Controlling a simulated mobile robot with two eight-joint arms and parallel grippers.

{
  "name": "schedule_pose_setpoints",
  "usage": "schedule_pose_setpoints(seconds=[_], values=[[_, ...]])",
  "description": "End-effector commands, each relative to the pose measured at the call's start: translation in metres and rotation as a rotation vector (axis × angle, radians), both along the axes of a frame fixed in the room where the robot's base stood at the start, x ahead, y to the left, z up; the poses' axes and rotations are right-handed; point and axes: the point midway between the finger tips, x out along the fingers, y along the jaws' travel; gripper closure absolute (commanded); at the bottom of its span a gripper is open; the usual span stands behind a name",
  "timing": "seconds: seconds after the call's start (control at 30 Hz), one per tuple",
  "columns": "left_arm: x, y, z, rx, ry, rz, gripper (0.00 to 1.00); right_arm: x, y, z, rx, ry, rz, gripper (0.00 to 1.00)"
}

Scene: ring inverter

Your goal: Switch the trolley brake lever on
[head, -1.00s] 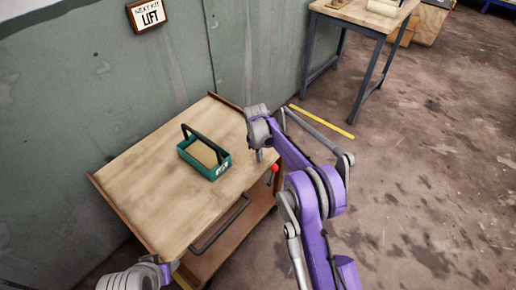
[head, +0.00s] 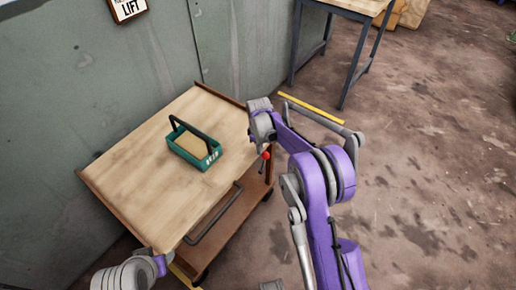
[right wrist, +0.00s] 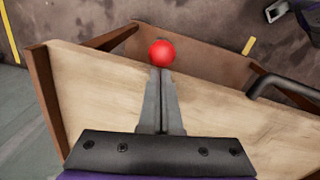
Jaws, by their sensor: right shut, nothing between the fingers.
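The trolley's brake lever has a red ball knob (head: 266,155) on a short stem at the trolley's right side. In the right wrist view the red knob (right wrist: 162,53) is just beyond my fingertips; I cannot tell if they touch. My right gripper (right wrist: 160,72) is shut and empty, its two fingers together and pointing at the knob. In the head view the right gripper (head: 252,138) is beside the trolley's right edge, its fingers partly hidden. The trolley (head: 130,165) has a wooden top. Only part of my left arm shows at the lower left; its gripper is out of sight.
A teal caddy (head: 190,152) with a dark handle stands on the trolley top. A dark push handle (head: 215,215) sticks out of the trolley's front. A workbench (head: 345,8) stands behind, near a yellow floor line (head: 310,108). The floor at right is clear.

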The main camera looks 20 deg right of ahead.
Motion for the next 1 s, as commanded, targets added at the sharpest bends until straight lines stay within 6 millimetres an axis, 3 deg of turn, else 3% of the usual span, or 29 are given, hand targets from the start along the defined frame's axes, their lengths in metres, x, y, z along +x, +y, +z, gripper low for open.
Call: schedule_pose_setpoints(seconds=[0.47,1.0], values=[[-0.001,0.000,-0.013,0.000,0.004,0.000,0.48,-0.020,-0.016,-0.002,0.085,-0.110,-0.003,1.00],[-0.001,0.000,-0.069,0.000,0.023,0.000,0.48,-0.079,-0.064,-0.034,0.385,-0.501,-0.007,1.00]])
